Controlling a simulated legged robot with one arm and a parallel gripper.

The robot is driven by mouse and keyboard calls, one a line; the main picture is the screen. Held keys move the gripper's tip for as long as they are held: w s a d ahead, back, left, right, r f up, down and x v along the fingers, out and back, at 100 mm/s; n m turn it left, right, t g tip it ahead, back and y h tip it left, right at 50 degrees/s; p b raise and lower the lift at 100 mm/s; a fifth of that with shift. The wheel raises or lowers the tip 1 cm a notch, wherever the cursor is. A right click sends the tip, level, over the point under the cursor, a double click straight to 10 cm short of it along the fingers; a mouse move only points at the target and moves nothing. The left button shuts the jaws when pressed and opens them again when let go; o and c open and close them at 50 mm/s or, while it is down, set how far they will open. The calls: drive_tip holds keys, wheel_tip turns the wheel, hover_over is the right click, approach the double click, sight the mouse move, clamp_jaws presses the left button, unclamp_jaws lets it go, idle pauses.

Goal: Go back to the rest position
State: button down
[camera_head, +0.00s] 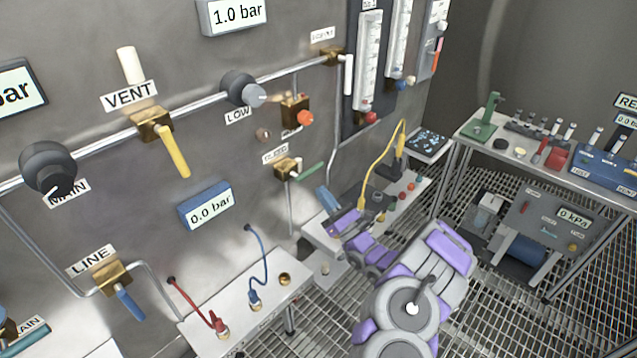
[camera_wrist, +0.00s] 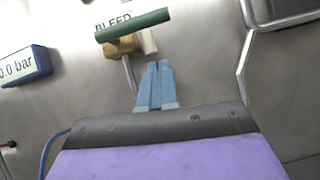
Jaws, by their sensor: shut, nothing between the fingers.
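My gripper (camera_wrist: 155,88) shows in the wrist view as two blue fingers pressed together, with nothing between them. They point up the picture toward the wall, just below the green-handled BLEED valve (camera_wrist: 120,45). In the head view my gripper (camera_head: 327,200) is at the end of my grey and purple arm, in front of the panel wall. It is to the right of and below the same BLEED valve (camera_head: 288,168), whose green handle slants up to the right. I cannot tell whether the fingertips touch anything.
A shelf (camera_head: 262,312) with red and blue cables juts from the wall at lower left. A second shelf with a yellow cable (camera_head: 385,160) lies close behind my arm. A workbench (camera_head: 545,165) with instruments stands at right. Grated floor (camera_head: 480,310) is open between.

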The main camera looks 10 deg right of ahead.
drive_tip(key=d+p+v, duration=0.1)
drive_tip(key=p+v, duration=0.1)
drive_tip(key=v, duration=0.7)
drive_tip(key=s+a+r+n+g+y, duration=0.2)
drive_tip(key=a+r+n+g+y, duration=0.35)
drive_tip(key=a+r, duration=0.2)
drive_tip(key=s+a+r+n+g+y, duration=0.3)
drive_tip(key=a+r+n+g+y, duration=0.25)
drive_tip(key=a+r, duration=0.2)
drive_tip(key=s+a+r+n+g+h, duration=0.2)
drive_tip(key=s+a+r+n+g, duration=0.2)
drive_tip(key=s+a+n+g, duration=0.3)
drive_tip(key=s+a+r+n+g+h, duration=0.1)
drive_tip(key=s+a+r+n+g, duration=0.3)
drive_tip(key=s+g, duration=0.35)
drive_tip(key=s+d+f+n+g+h, duration=0.1)
drive_tip(key=s+f+n+g+h, duration=0.1)
drive_tip(key=s+n+h, duration=0.5)
drive_tip(key=s+d+f+n+g+h, duration=0.15)
drive_tip(key=s+h, duration=0.35)
drive_tip(key=s, duration=0.6)
drive_tip(key=s+d+f+t+h, duration=0.2)
drive_tip(key=d+t+h, duration=0.1)
drive_tip(key=d, duration=0.5)
drive_tip(key=s+d+f+t+h, duration=0.2)
drive_tip(key=d+h, duration=0.4)
drive_tip(key=d, duration=0.3)
drive_tip(key=shift+s+n+t, duration=0.45)
drive_tip(key=shift+s+t, duration=0.25)
drive_tip(key=shift+s, duration=0.05)
